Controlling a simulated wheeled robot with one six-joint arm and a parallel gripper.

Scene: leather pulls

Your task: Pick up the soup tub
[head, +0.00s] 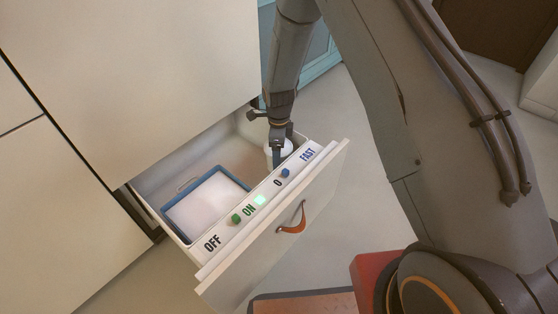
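A white round tub (286,147), which looks like the soup tub, stands inside the open drawer near its right end. My gripper (280,148) points down into the drawer at the tub. One dark finger shows in front of the tub and another part of the gripper shows behind its top edge. Whether the fingers touch or press the tub cannot be told. The tub's lower part is hidden by the drawer front and the finger.
The drawer (160,183) also holds a blue-rimmed tray (205,205) with a white surface. The drawer's front rim carries OFF, ON, 0 and FAST labels, with a green knob (236,218) and a blue knob (285,173). An orange leather pull (293,220) hangs outside. A white cabinet (140,70) rises behind.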

